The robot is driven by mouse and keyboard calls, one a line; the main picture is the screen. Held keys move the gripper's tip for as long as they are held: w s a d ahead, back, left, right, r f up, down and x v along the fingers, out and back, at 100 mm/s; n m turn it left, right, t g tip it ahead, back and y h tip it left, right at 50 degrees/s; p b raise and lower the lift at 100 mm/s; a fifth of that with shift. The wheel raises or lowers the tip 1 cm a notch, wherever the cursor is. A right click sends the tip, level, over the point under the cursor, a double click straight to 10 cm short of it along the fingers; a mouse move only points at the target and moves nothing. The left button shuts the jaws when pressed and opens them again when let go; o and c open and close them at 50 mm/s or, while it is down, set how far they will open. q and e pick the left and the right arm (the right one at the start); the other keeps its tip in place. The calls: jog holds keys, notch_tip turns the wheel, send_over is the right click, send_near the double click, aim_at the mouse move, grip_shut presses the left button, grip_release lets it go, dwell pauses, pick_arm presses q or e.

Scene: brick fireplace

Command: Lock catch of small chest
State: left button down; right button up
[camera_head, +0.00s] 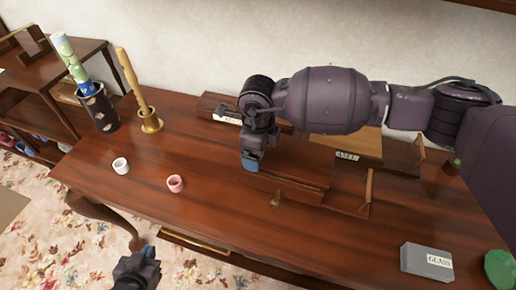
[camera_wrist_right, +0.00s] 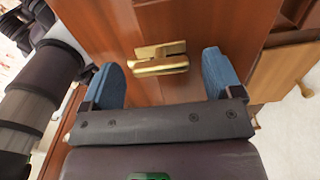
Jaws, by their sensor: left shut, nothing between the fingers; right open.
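The small chest (camera_head: 287,178) is reddish-brown wood and sits on the long wooden table. My right arm reaches in from the right, and the right gripper (camera_head: 251,163) points down at its left part, partly hiding it. In the right wrist view the brass catch (camera_wrist_right: 158,67) lies on a wooden face of the chest (camera_wrist_right: 190,25), as a plate with a bar below it. The open blue fingers of my right gripper (camera_wrist_right: 168,82) stand on either side of the catch, apart from it. My left gripper (camera_head: 148,255) is shut and empty, low in the head view, in front of the table.
A white cup (camera_head: 120,166) and a pink cup (camera_head: 176,184) stand left on the table (camera_head: 215,215). Behind them are a brass candlestick (camera_head: 150,122) and a dark vase (camera_head: 99,110). A grey box marked GLASS (camera_head: 427,262) and a green object (camera_head: 499,268) sit at right.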

jog(key=shift+r, duration=0.1)
notch_tip(320, 180, up, 11)
jog(key=shift+f, duration=0.2)
dwell(0.4)
dwell(0.4)
